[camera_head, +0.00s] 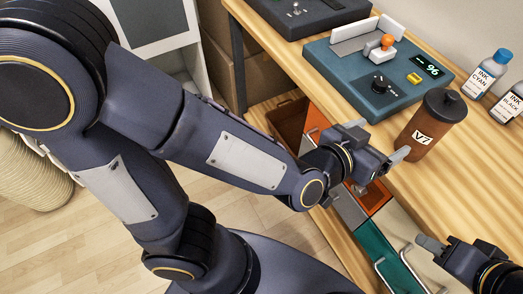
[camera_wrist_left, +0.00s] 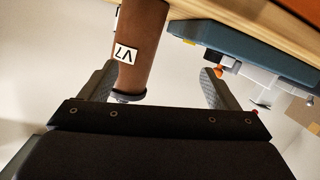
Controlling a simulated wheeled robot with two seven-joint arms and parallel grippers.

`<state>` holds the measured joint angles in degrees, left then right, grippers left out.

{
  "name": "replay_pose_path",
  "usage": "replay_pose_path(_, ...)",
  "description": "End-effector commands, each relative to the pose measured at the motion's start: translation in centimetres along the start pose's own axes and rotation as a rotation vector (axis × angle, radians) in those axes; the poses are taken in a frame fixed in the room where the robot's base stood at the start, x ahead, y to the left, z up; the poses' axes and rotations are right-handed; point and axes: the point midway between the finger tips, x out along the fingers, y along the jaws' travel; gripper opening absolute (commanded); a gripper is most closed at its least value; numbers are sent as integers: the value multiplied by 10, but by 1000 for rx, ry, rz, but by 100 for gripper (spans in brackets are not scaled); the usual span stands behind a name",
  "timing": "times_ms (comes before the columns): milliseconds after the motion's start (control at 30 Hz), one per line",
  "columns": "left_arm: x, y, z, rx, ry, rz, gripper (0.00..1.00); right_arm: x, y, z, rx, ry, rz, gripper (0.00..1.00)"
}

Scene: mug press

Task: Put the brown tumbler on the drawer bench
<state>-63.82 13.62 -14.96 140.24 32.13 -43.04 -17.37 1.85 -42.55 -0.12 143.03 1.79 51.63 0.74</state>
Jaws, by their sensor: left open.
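The brown tumbler (camera_head: 424,133) has a black lid and a white V7 label. It stands upright on the wooden top (camera_head: 469,170), which has coloured drawers below its front edge. My left gripper (camera_head: 381,171) is open beside the tumbler, at the front edge; one fingertip overlaps the tumbler's lower side. In the left wrist view the picture is upside down, and the tumbler (camera_wrist_left: 143,38) shows close to the left finger of my open gripper (camera_wrist_left: 157,82). Whether they touch cannot be told. My right gripper (camera_head: 432,246) is partly in view at lower right, with no object seen in it.
A blue device (camera_head: 335,69) with a knob, display and orange-topped stamp stands behind the tumbler. A cyan ink bottle (camera_head: 488,74) and a black ink bottle (camera_head: 509,103) are at the right. Orange, teal and cream drawers (camera_head: 372,250) sit below. A dark device (camera_head: 303,14) is farther back.

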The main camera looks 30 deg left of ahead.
Motion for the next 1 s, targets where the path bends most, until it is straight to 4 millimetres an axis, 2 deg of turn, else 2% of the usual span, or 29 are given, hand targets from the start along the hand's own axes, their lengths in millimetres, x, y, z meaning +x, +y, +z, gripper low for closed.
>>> replay_pose_path(33,-6,-23,-6,-79,-48,-1,83,0,0,0,0,0,0,36)
replay_pose_path(167,-35,-65,-5,-220,-198,22,83,0,0,0,0,0,0,36)
replay_pose_path(300,-87,-108,6,-312,-347,-11,83,0,0,0,0,0,0,36)
replay_pose_path(400,-131,-133,21,-356,-456,-80,83,0,0,0,0,0,0,36)
replay_pose_path(500,-171,-149,39,-392,-554,-169,83,0,0,0,0,0,0,36)
replay_pose_path(600,-202,-158,54,-425,-631,-246,83,0,0,0,0,0,0,36)
replay_pose_path(700,-220,-160,63,-446,-679,-293,83,0,0,0,0,0,0,36)
replay_pose_path(800,-226,-161,67,-453,-699,-309,83,0,0,0,0,0,0,36)
replay_pose_path(1000,-226,-161,67,-453,-701,-308,83,0,0,0,0,0,0,36)
